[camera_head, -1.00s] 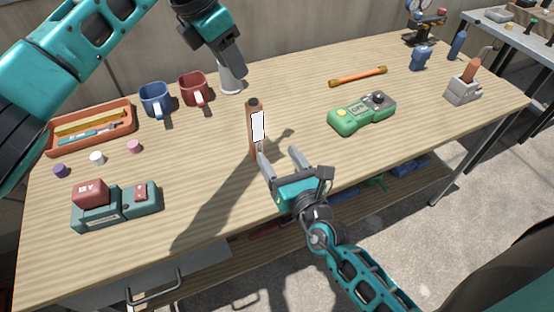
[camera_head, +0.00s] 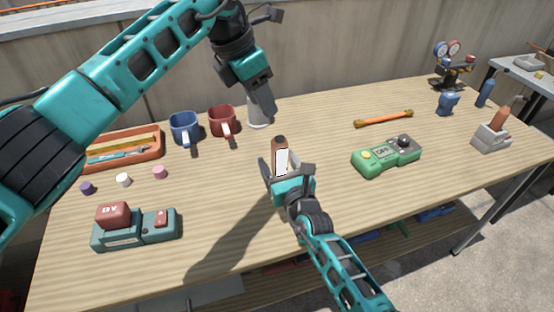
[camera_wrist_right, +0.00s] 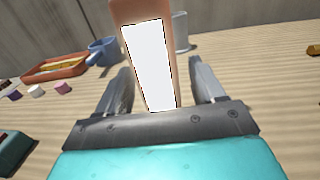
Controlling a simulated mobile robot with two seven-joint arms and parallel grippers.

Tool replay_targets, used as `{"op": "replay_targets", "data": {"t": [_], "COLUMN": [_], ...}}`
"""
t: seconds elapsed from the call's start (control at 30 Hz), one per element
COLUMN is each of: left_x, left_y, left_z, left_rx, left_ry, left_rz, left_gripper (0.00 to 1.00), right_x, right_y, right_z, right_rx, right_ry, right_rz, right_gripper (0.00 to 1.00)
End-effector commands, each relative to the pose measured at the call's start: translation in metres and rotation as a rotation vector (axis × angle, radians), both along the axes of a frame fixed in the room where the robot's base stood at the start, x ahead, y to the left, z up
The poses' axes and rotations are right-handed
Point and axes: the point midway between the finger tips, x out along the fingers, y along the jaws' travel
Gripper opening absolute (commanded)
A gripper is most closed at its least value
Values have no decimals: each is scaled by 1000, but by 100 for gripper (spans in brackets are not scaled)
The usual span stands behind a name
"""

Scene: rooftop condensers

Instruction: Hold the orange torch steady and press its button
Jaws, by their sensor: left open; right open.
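The orange torch (camera_head: 281,158) stands upright on the table, brownish-orange with a white label and a dark top. It also shows in the right wrist view (camera_wrist_right: 148,62), its top cut off. My right gripper (camera_head: 287,170) is open, with one finger on each side of the torch's lower part. In the right wrist view gaps show between the torch and both fingers (camera_wrist_right: 160,88). My left gripper (camera_head: 264,108) points downward, above and behind the torch in the picture, apart from it. The gap between its fingers is hard to see. The button is too small to make out clearly.
A white cylinder (camera_head: 256,116) stands behind the left gripper. Blue (camera_head: 184,127) and red (camera_head: 221,121) mugs and an orange tray (camera_head: 152,150) are left. A green device (camera_head: 385,157) lies right, a teal box with a red block (camera_head: 113,214) front left. Table around the torch is clear.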

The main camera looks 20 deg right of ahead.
Motion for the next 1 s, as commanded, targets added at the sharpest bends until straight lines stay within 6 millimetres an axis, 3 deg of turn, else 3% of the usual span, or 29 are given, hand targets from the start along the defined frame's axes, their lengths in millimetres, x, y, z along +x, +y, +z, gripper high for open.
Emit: {"op": "replay_targets", "data": {"t": [0.13,0.43,1.0], "left_x": [0,0,0], "left_y": [0,0,0], "left_z": [0,0,0], "left_rx": [0,0,0], "left_ry": [0,0,0], "left_rz": [0,0,0], "left_gripper": [43,43,43], "right_x": [10,11,11], "right_y": [1,1,1], "right_z": [0,0,0], "right_rx": [-1,0,-1], "right_ry": [0,0,0], "right_rz": [0,0,0], "right_gripper": [68,68,14]}}
